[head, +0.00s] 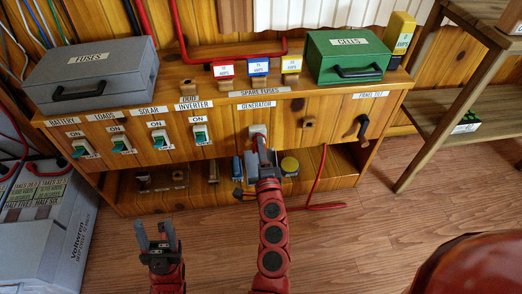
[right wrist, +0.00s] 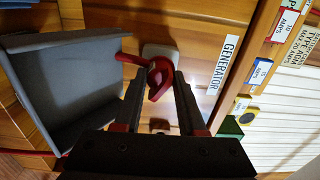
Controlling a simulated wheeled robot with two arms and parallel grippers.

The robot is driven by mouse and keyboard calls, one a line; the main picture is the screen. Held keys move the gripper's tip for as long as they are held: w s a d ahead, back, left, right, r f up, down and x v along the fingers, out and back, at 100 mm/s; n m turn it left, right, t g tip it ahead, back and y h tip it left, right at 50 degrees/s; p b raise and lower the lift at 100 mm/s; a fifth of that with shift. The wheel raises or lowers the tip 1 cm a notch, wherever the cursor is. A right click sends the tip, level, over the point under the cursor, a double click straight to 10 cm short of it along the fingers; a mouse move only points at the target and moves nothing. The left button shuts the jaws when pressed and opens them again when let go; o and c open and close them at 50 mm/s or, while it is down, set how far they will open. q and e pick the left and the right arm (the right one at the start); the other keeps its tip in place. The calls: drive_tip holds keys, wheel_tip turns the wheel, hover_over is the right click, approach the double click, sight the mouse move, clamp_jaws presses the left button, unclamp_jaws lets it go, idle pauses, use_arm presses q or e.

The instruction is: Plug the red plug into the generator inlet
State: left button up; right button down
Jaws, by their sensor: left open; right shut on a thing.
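The generator inlet (head: 257,130) is a pale square fitting under the GENERATOR label on the wooden panel. My right gripper (head: 262,146) reaches up to it and hides its lower part. In the right wrist view, the right gripper (right wrist: 159,84) is shut on the red plug (right wrist: 161,70), a curved red piece between the fingertips. The plug is right in front of the pale inlet (right wrist: 154,51); I cannot tell whether it is in it. My left gripper (head: 156,236) is open and empty, low in front of the panel, away from the inlet.
Several white-and-green switches (head: 159,139) line the panel to the left. A black handle (head: 363,126) sits to the right. A red cord (head: 320,178) hangs to the floor. A grey box-like thing (right wrist: 65,85) lies beside the right gripper. The floor (head: 370,235) at right front is clear.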

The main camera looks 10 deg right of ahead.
drive_tip(key=shift+w, duration=0.6)
drive_tip(key=shift+c, duration=2)
unclamp_jaws()
